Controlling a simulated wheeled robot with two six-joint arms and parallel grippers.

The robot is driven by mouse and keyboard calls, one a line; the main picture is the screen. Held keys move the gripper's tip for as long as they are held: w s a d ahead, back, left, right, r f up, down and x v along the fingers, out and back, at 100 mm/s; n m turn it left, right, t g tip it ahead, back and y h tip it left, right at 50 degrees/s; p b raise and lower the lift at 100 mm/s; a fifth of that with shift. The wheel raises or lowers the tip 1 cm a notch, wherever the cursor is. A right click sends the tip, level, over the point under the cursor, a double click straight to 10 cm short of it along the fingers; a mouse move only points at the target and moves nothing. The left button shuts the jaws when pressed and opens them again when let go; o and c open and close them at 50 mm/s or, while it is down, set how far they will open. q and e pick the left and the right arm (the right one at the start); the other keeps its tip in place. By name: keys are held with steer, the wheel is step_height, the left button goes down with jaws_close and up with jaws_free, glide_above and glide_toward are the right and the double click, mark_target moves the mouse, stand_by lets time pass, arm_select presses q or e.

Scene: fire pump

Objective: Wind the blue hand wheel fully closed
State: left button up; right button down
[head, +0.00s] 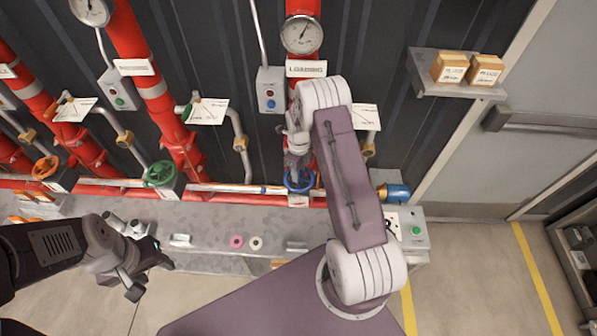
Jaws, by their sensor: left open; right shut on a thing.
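The blue hand wheel (307,185) sits low on the red pipe under the middle gauge, partly hidden by my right arm. My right gripper (296,168) reaches down to the wheel from above and is shut on its rim. The exact contact of its fingers is small and partly covered by the arm. My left gripper (150,275) is open and empty in front of the bench at the lower left, well apart from the wheel.
A green hand wheel (160,173) and an orange one (45,167) stand to the left. A pink ring (236,241) and a pale ring (256,243) lie on the grey bench (210,225). A box with a green button (415,232) stands right of my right arm.

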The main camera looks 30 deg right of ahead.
steer(key=shift+s+f, duration=0.1)
steer(key=shift+s, duration=0.05)
steer(key=m, duration=0.4)
steer(key=shift+m, duration=0.4)
steer(key=m, duration=0.3)
steer(key=c, duration=1.1)
jaws_free()
